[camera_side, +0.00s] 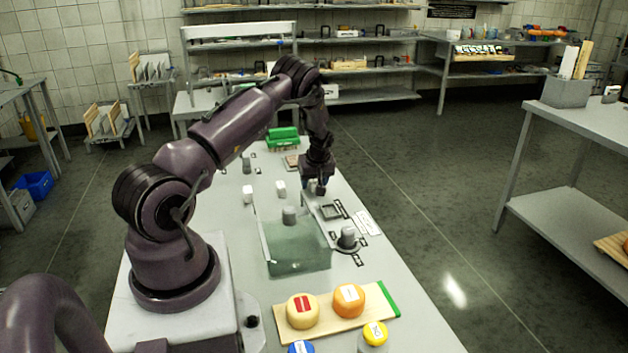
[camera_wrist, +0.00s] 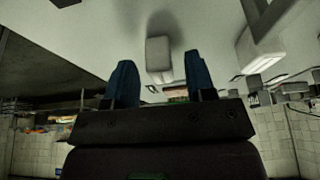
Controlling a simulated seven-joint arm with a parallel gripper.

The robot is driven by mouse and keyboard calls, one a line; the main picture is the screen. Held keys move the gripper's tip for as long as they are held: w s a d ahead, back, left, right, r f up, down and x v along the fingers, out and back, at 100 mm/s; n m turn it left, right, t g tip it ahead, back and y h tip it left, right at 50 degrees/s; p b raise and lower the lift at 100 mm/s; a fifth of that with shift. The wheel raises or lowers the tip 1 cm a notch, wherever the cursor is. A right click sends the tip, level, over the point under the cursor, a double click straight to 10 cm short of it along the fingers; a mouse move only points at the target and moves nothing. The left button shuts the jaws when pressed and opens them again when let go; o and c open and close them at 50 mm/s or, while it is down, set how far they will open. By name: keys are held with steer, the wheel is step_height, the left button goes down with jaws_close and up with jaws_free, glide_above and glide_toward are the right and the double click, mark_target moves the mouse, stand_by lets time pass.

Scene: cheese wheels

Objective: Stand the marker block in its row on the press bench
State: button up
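My gripper (camera_side: 319,188) is low over the far half of the press bench (camera_side: 350,190). In the wrist view its two blue fingers (camera_wrist: 160,75) are apart. A pale block (camera_wrist: 158,55) shows between and beyond the fingertips, with a visible gap to each finger; it appears to stand on the bench. In the side view a small grey piece (camera_side: 312,186) shows beside the fingers, partly hidden. Two small white blocks (camera_side: 248,194) (camera_side: 281,188) and a grey one (camera_side: 247,165) stand to the left. I cannot tell which is the marker block. Dark outlined squares (camera_side: 331,212) lie along the right side.
A clear greenish panel box (camera_side: 298,250) stands mid-bench, with a grey knobbed piece (camera_side: 290,215) by it. Another knobbed weight (camera_side: 348,238) sits near the right edge. Cheese wheels (camera_side: 303,310) lie on a board (camera_side: 335,320) in front. A green tray (camera_side: 283,140) is at the far end.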

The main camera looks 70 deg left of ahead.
steer(key=shift+r, duration=0.1)
steer(key=w+d+r+m+t+h, duration=0.1)
steer(key=d+r+m, duration=0.1)
steer(key=d+r, duration=0.65)
steer(key=w+d+r+m+t, duration=0.15)
steer(key=d+r, duration=0.45)
steer(key=r, duration=0.6)
steer(key=s+d+r+m+t+h, duration=0.1)
steer(key=d+r+m, duration=0.1)
steer(key=d+r, duration=0.4)
steer(key=s+d+r+m+h, duration=0.1)
steer(key=d+r+m, duration=0.2)
steer(key=d, duration=0.5)
steer(key=s+d+r+m+t, duration=0.1)
steer(key=s+d+m, duration=0.3)
steer(key=s+d, duration=0.3)
steer(key=s+d+r+m+t+h, duration=0.1)
steer(key=s+d+r+m, duration=0.1)
steer(key=s+d+m, duration=0.3)
steer(key=shift+s+d+r, duration=0.25)
steer(key=shift+s+d, duration=0.95)
steer(key=shift+d, duration=0.4)
steer(key=shift+m, duration=0.25)
